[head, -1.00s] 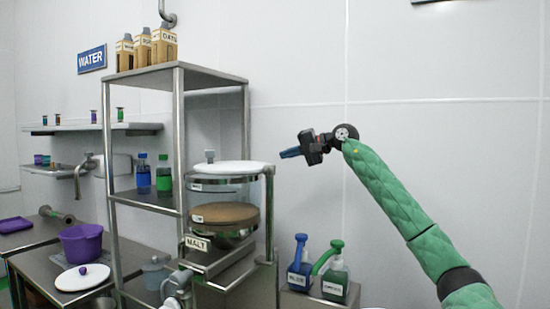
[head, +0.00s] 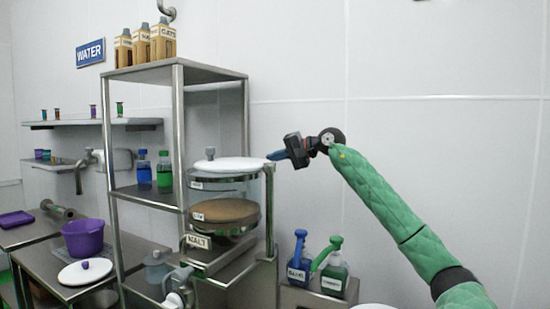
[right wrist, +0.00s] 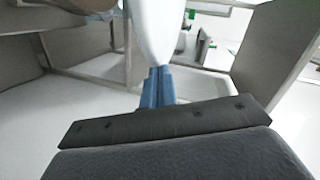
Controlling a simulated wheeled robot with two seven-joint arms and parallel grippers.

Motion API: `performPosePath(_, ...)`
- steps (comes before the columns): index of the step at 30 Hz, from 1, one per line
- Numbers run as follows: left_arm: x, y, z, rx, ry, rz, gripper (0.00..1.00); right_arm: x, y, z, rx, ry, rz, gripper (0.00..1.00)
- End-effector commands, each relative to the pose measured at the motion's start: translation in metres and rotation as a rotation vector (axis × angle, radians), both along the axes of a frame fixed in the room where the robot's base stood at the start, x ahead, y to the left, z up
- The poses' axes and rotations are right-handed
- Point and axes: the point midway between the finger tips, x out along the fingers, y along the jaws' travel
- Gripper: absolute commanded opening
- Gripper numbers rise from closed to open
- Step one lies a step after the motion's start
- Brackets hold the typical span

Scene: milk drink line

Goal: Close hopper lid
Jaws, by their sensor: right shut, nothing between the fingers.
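The malt hopper (head: 225,230) is a clear-walled vessel on a steel stand, with brown contents inside and a MALT label below. Its round white lid (head: 235,166) with a grey knob lies nearly level above the upper steel rim. I cannot tell whether it is fully seated. My right gripper (head: 272,156) has its blue fingers shut and empty, just right of the lid's right edge. In the right wrist view, the shut fingers (right wrist: 157,86) point at a white rounded edge, apparently the lid (right wrist: 152,32); contact is unclear. My left gripper is not in view.
A steel shelf rack (head: 178,130) stands left of the hopper, with cartons (head: 162,40) on top and bottles (head: 164,172) midway. Blue and green spray bottles (head: 334,270) stand low at the right. The wall area above my right arm is clear.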

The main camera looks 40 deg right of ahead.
Motion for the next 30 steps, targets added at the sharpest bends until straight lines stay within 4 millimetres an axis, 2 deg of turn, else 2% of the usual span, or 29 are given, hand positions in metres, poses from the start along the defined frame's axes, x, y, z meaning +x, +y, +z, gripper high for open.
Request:
performPosePath(7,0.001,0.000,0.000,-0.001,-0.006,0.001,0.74,0.008,0.008,0.001,0.004,0.002,0.074,0.00)
performPosePath(12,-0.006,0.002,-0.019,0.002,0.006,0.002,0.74,0.020,0.024,0.002,0.005,0.000,0.209,0.00)
performPosePath(15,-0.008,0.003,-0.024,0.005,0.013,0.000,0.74,0.025,0.034,0.000,0.002,-0.003,0.263,0.00)
performPosePath(18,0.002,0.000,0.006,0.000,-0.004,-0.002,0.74,0.029,0.043,-0.001,0.000,-0.003,0.270,0.00)
performPosePath(20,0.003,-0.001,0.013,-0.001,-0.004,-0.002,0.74,0.030,0.045,0.000,-0.001,-0.002,0.268,0.00)
performPosePath(30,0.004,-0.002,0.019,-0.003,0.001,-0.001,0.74,0.032,0.048,0.001,0.000,-0.001,0.267,0.00)
